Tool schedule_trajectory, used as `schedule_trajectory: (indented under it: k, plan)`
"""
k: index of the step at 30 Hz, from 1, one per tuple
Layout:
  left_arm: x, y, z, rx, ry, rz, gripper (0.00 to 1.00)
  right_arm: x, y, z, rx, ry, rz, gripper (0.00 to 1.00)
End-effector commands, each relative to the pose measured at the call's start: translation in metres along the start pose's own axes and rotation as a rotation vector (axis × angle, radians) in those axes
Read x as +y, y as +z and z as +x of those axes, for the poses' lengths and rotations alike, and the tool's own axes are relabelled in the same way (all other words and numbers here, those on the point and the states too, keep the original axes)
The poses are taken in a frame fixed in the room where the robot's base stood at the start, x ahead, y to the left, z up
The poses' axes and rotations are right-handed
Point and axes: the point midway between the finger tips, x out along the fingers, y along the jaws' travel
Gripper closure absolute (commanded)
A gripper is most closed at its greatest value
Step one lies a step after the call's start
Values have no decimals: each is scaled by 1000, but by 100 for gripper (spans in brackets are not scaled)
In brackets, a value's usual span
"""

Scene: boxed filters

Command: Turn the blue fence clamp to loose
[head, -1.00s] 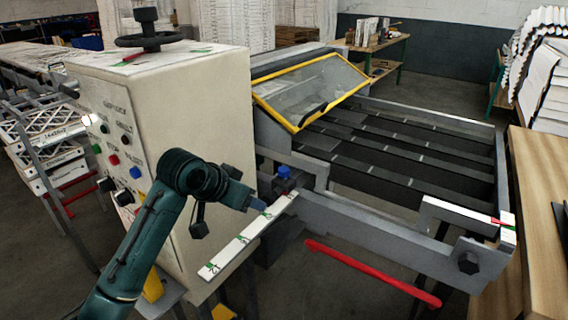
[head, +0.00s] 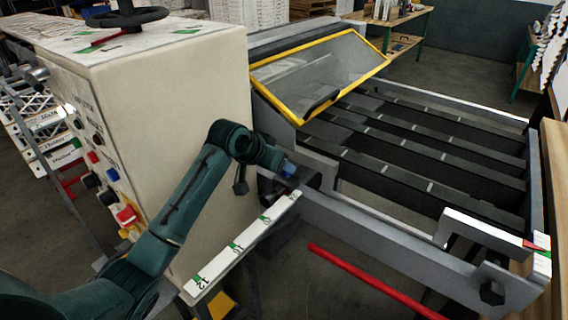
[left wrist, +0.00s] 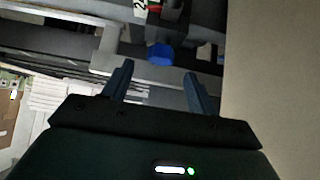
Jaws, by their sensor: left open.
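The blue fence clamp (head: 289,169) sits on the fence rail at the near left corner of the machine bed. In the left wrist view, the blue knob (left wrist: 160,54) lies ahead of the fingertips, roughly midway between them. My left gripper (head: 278,163) is right by the clamp in the head view and partly hides it. In the left wrist view, my left gripper (left wrist: 158,75) has its two fingers spread, with nothing between them. Contact with the knob cannot be told. My right gripper is not in view.
A white numbered scale (head: 243,243) runs below the clamp. A yellow-framed clear guard (head: 318,80) is behind the clamp. A red bar (head: 370,280) lies in front.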

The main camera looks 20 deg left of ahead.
Motion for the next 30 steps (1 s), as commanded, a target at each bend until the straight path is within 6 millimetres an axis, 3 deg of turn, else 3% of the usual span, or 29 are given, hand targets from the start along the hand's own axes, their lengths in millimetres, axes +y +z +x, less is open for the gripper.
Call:
schedule_trajectory:
  k: [3,9,20,30]
  plan:
    - [1,-1,20,-1,1,1,42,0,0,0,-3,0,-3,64]
    - [0,-1,39,1,0,1,42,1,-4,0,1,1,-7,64]
    - [0,-1,44,2,-1,2,42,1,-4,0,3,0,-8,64]
    - [0,0,44,1,-1,1,67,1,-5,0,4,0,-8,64]
